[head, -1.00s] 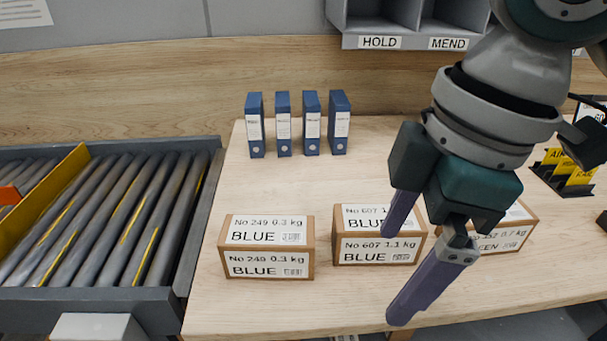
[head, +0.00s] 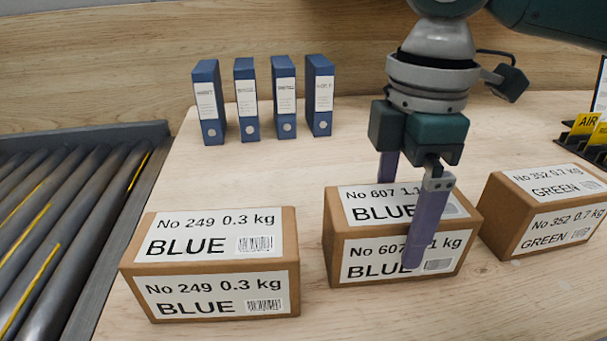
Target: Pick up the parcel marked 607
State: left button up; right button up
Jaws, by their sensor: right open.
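The parcel marked 607 (head: 345,222) is a brown box on the wooden table, right of the middle of the head view. Its top and front labels read "No 607 1.1 kg BLUE". My right gripper (head: 398,215) comes from above, with its jaws open. One purple finger hangs in front of the parcel's labels and hides part of them. The other finger is at the far side, its tip hidden or ending near the parcel's back edge. I cannot tell whether either finger touches the box. My left gripper is not in view.
A parcel marked 249 (head: 210,262) stands to the left, and a parcel marked 352 (head: 545,212) stands close on the right. Several blue binders (head: 285,97) stand at the back. A roller conveyor (head: 60,220) lies left of the table (head: 265,180).

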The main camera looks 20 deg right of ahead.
notch_tip(320, 180, down, 4)
jog(key=shift+f+b, duration=0.1)
jog(key=shift+b, duration=0.2)
grip_shut()
jog(key=shift+w, duration=0.1)
dwell(0.6)
